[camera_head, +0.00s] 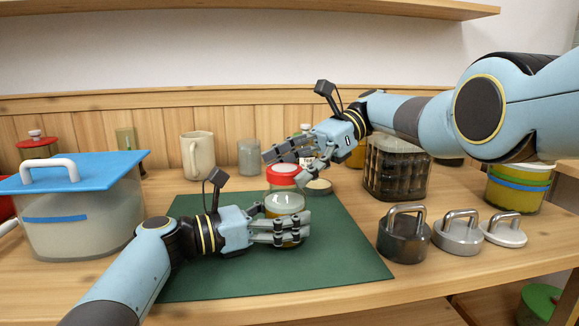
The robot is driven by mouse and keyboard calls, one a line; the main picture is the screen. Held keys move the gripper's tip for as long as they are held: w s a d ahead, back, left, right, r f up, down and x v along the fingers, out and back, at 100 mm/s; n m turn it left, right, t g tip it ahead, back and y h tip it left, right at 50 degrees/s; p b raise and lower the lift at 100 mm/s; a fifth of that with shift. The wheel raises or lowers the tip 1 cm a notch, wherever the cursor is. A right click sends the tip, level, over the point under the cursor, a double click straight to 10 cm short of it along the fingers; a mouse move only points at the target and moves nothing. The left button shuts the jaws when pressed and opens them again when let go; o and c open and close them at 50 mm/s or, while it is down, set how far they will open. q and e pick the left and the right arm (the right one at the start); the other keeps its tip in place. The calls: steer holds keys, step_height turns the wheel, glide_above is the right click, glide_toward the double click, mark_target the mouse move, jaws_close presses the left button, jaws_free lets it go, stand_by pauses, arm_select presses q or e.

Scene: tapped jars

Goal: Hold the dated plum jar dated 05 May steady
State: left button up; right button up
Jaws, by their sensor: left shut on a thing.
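I cannot read a date or the word plum on either jar.
The green mat (345,262) is bare at its front right. Three handled weights (403,240) stand to its right. A large blue-lidded container (75,235) stands left. A mug (198,157), a grey cup (250,157), a dark-filled jar (396,175) and a yellow-green jar (513,192) stand behind.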

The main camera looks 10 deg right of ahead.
steer(key=shift+w+f+m+t, duration=0.1)
steer(key=shift+m+t, duration=0.4)
